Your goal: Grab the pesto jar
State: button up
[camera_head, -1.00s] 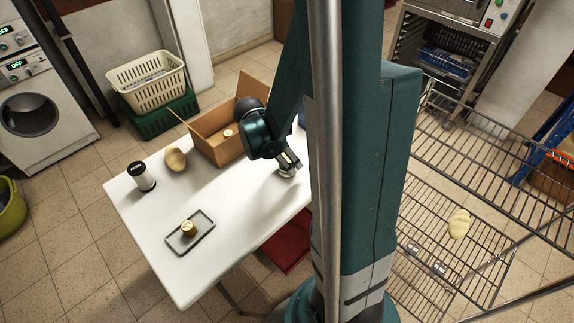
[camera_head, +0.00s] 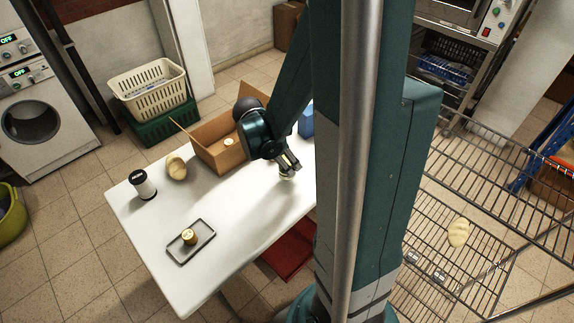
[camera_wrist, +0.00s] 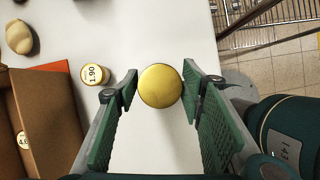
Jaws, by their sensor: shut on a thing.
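A jar with a plain gold lid (camera_wrist: 160,86) sits between the two green-padded fingers of my gripper (camera_wrist: 160,92) in the wrist view. The fingers are shut on its sides. Its label is hidden, so I cannot read whether it is pesto. In the head view my gripper (camera_head: 289,168) points down at the white table, right of the cardboard box, with a small pale greenish part of the jar (camera_head: 287,178) below the fingers. I cannot tell whether the jar touches the table.
A jar marked 1.90 (camera_wrist: 92,73) stands nearby. The cardboard box (camera_head: 222,160) holds another jar (camera_head: 228,142). A tray (camera_head: 206,241) carries a gold-lidded jar (camera_head: 189,237). A potato-like object (camera_head: 176,167) and a black-and-white canister (camera_head: 143,185) stand at the table's left. The front middle is clear.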

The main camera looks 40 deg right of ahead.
jog(key=shift+r+p, duration=0.8)
jog(key=shift+r, duration=2.4)
